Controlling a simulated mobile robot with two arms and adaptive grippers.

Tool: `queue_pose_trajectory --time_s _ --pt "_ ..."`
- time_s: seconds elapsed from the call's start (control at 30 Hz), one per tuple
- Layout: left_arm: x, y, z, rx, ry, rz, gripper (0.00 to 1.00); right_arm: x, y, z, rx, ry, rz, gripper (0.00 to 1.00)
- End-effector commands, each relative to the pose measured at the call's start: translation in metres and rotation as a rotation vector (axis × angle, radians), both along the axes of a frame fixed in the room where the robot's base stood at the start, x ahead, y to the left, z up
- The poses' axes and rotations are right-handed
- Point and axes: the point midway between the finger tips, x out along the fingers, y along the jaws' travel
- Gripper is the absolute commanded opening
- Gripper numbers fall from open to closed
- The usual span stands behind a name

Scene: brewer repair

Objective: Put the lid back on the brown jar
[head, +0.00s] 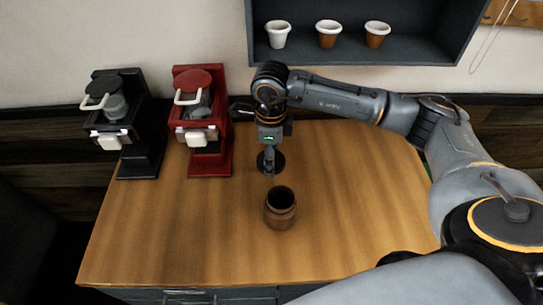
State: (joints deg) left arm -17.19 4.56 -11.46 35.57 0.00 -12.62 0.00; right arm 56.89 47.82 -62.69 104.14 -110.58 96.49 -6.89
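The brown jar (280,212) stands upright on the wooden table, its dark round mouth open at the top. A dark round disc, which looks like the lid (277,160), shows behind and around the fingertips of my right gripper (268,167). My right gripper points down, just beyond the jar and slightly to its left in the picture. Its fingers look close together and partly cover the disc. I cannot tell whether they grip it or whether it rests on the table. My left gripper is not in view.
A black brewer (146,150) and a red brewer (220,150) stand at the table's back left. A dark wall shelf above holds a white cup (277,36) and two brown-and-white cups (328,36) (376,36). The wooden table (180,235) is clear around the jar.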

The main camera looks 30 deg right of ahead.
Motion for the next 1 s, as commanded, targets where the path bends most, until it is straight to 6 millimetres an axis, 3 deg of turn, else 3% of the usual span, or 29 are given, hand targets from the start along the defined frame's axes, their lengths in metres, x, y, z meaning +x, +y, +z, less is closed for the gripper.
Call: queue_pose_trajectory --time_s 0.17,0.8,1.0 --pt "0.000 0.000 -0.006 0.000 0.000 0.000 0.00 -0.008 0.007 0.002 0.003 -0.005 0.212 0.43" --pt "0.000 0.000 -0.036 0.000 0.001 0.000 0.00 -0.079 0.039 0.014 0.004 -0.011 1.659 0.43" --pt "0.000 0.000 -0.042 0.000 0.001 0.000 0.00 -0.097 0.042 0.015 0.000 -0.004 1.999 0.43"
